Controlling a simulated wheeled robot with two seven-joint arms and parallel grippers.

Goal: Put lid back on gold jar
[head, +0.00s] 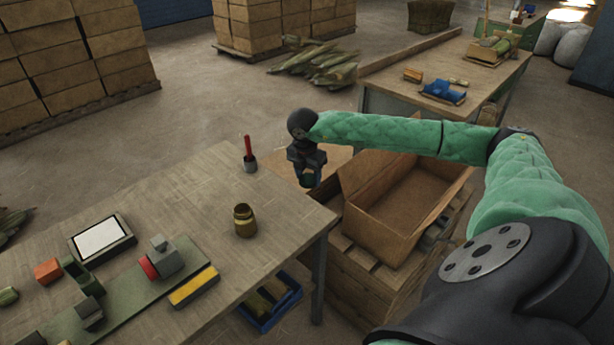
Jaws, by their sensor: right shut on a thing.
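The gold jar (245,222) stands upright on the wooden workbench (205,195), near its right edge. Its top looks darker and narrower than its body; I cannot tell its opening clearly. My right gripper (308,179) points down just beyond the bench's right edge, to the right of the jar and apart from it. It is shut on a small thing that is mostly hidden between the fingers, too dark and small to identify. No separate lid shows clearly on the bench. My left gripper is not in view.
A small cup with a red-handled tool (250,160) stands behind the jar. A green fixture board (125,300) with a vise and yellow block lies at front left. An open cardboard box (400,205) stands right of the gripper. A blue crate (270,312) sits below the bench.

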